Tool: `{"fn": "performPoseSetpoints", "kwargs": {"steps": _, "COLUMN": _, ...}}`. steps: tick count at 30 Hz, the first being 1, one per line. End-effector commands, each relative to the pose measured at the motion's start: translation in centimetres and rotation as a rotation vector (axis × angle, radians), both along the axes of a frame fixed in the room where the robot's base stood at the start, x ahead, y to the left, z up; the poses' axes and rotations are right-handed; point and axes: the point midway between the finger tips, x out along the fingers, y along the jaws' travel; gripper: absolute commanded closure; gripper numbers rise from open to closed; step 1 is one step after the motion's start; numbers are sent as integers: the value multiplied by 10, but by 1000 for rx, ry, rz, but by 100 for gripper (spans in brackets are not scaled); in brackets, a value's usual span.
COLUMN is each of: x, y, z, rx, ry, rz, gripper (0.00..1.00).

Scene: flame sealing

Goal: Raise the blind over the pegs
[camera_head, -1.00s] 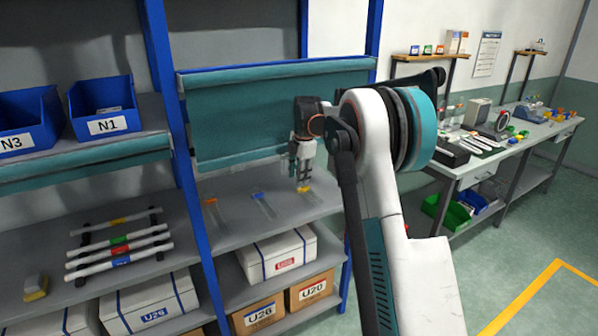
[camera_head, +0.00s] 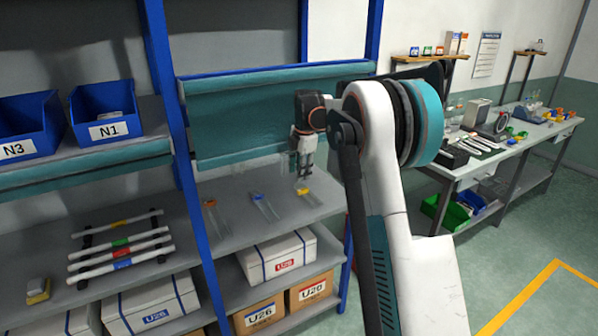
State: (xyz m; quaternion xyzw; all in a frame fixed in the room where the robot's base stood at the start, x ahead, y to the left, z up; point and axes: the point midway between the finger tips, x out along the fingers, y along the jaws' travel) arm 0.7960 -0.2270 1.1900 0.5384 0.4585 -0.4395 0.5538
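The teal blind (camera_head: 235,120) hangs in the middle shelf bay between blue posts. Its lower edge ends a little above the shelf board. Three thin, clear pegs lie on that board: one with an orange end (camera_head: 210,203), one with a blue end (camera_head: 257,197) and one with a yellow end (camera_head: 303,191). My gripper (camera_head: 302,174) points down in front of the blind's lower right part, just above the yellow-ended peg in the picture. Its fingers are small and dark here, so I cannot tell their opening or any contact.
Blue bins N3 (camera_head: 28,128) and N1 (camera_head: 104,120) stand on the left shelf, with a rack of white rods (camera_head: 120,250) below. Boxes (camera_head: 278,256) fill the lower shelf. A workbench (camera_head: 470,165) stands at the right; the floor before it is clear.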

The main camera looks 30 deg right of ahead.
Motion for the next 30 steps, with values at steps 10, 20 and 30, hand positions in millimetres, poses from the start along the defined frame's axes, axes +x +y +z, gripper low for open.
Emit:
{"fn": "performPoseSetpoints", "kwargs": {"steps": 10, "x": -6, "y": -1, "z": 24, "rx": 0, "ry": 4, "rz": -1, "gripper": 70}}
{"fn": "performPoseSetpoints", "kwargs": {"steps": 20, "x": -10, "y": -1, "z": 45, "rx": 0, "ry": 4, "rz": -2, "gripper": 70}}
{"fn": "performPoseSetpoints", "kwargs": {"steps": 30, "x": -15, "y": -2, "z": 66, "rx": 0, "ry": 5, "rz": -2, "gripper": 70}}
